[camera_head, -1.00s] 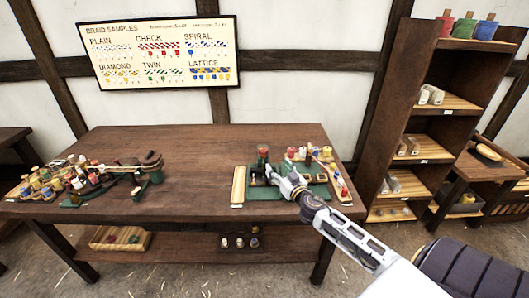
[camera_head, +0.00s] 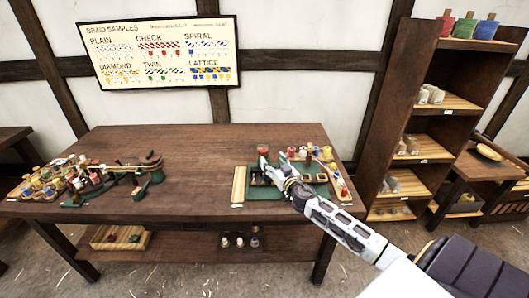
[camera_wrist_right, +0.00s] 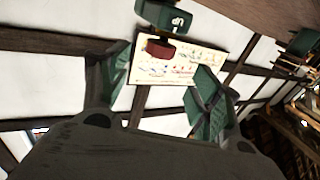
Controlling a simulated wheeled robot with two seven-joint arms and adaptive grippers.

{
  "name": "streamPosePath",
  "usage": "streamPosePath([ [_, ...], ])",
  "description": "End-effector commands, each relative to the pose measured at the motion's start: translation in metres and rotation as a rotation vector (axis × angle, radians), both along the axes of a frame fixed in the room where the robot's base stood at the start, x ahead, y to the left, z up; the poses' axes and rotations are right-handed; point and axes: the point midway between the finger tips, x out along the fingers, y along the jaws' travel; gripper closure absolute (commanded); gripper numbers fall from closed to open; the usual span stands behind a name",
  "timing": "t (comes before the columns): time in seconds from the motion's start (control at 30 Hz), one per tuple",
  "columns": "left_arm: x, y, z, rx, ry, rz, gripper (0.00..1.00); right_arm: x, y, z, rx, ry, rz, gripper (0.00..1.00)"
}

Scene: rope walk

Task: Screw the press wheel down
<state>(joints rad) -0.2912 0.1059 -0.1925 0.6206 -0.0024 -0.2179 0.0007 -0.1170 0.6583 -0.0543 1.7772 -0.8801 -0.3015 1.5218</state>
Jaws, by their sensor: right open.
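The press on the bench shows a red-topped part (camera_head: 264,149), which I take to be the press wheel. It stands at the back left of the green mat. My right gripper (camera_head: 263,164) is open right by it and partly hides its post. In the right wrist view the red part (camera_wrist_right: 160,50) and a green block (camera_wrist_right: 165,17) show ahead of the open fingers (camera_wrist_right: 165,82), toward the top edge. I cannot tell whether the fingers touch it. My left gripper is not in view.
The wooden bench (camera_head: 195,150) is clear in its middle. A clutter of bobbins and a green clamp-like device (camera_head: 143,185) lie at its left. Small coloured spools (camera_head: 302,152) stand behind and right of my gripper. A tall shelf (camera_head: 418,125) stands at the right.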

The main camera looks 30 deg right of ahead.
Motion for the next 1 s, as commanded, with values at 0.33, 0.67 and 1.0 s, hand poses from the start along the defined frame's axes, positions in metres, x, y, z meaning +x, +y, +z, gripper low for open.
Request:
streamPosePath([
  [0.33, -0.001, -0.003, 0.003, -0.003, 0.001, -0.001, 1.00, 0.022, -0.004, 0.001, 0.000, -0.001, -0.001, 0.36],
  [0.67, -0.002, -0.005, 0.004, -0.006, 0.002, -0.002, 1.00, 0.043, -0.006, 0.000, 0.000, 0.000, -0.002, 0.36],
  [1.0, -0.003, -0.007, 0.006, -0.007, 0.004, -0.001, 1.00, 0.063, -0.009, 0.001, 0.000, -0.001, -0.001, 0.36],
])
